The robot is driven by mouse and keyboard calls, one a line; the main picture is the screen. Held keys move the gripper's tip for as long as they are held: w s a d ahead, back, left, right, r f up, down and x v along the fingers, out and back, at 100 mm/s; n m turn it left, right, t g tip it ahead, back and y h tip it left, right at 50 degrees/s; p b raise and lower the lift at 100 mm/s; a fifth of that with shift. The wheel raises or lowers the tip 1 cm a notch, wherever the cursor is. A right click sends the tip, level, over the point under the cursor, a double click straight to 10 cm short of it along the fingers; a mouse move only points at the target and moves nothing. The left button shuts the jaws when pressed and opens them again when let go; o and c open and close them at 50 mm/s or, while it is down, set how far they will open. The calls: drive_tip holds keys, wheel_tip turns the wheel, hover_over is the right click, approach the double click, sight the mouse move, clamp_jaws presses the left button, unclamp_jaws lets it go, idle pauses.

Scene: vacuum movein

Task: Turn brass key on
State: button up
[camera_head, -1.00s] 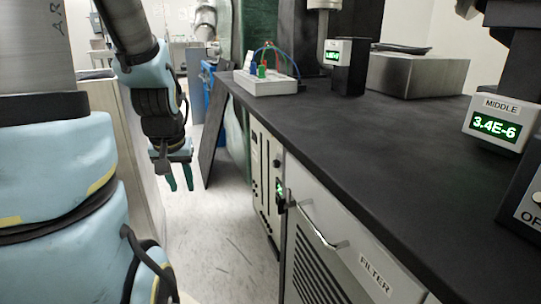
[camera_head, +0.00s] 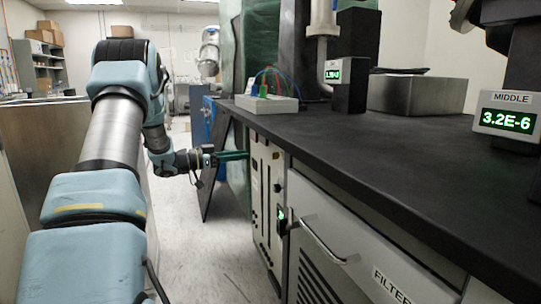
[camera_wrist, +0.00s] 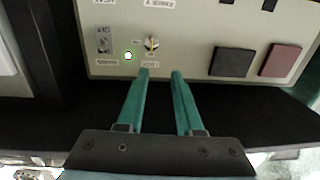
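The brass key (camera_wrist: 152,44) sits in a small switch on a pale control panel (camera_wrist: 190,40) in the wrist view. In the head view my gripper (camera_head: 246,155) reaches right toward the panel (camera_head: 266,190) under the black worktop. The key cannot be made out there.
A metal toggle (camera_wrist: 103,40) is left of the key, and black (camera_wrist: 232,61) and dark red (camera_wrist: 280,60) square buttons are to the right. The black worktop (camera_head: 370,150) overhangs nearby. A handled FILTER drawer (camera_head: 350,240) is nearer. Floor (camera_head: 215,240) in front is clear.

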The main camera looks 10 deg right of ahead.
sight(276, 156)
drive_tip(key=d+g+b, duration=0.1)
drive_tip(key=d, duration=0.9)
drive_tip(key=shift+w+d+f+m+b, duration=0.15)
drive_tip(key=shift+w+d+m+b, duration=0.1)
drive_tip(key=shift+d+m+b, duration=0.15)
clamp_jaws()
drive_tip(key=shift+a, duration=0.1)
idle(0.9)
